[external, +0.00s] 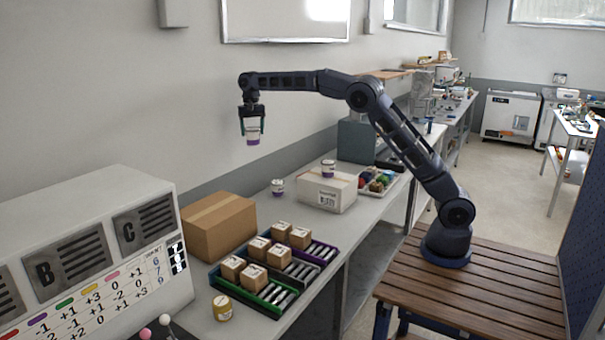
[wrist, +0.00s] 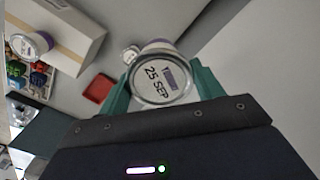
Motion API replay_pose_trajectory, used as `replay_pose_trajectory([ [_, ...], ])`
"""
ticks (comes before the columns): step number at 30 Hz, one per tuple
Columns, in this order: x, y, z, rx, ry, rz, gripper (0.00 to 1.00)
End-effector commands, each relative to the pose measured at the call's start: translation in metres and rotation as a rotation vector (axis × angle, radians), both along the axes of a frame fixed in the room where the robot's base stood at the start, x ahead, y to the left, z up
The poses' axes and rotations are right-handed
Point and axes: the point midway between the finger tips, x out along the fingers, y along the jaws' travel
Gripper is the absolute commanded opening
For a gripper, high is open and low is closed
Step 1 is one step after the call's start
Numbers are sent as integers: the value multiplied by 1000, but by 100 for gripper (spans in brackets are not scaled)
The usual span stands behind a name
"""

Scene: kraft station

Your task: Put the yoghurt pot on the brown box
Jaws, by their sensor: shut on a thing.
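My gripper (external: 252,128) is shut on a white and purple yoghurt pot (external: 253,138), held upright high above the bench. In the wrist view the pot's round lid (wrist: 160,80) reads "25 SEP" and sits between the green fingers of my gripper (wrist: 163,88). The brown box (external: 218,228) is a closed cardboard carton on the bench, below the pot and to its left in the external view. Its top is bare. I do not make out the brown box in the wrist view.
A white box (external: 327,195) carries a similar pot (external: 328,169); another pot (external: 277,187) stands on the bench. A large grey-white machine (external: 95,215) stands left.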

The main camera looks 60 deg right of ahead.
Motion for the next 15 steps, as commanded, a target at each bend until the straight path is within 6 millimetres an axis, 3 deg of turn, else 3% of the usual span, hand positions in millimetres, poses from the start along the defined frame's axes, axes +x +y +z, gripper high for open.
replay_pose_trajectory([
  [1, -3, 24, 4, 1, -1, 36, 39],
  [3, -8, 54, 9, 1, -3, 84, 39],
  [15, -56, 217, 37, 0, -4, 352, 39],
])
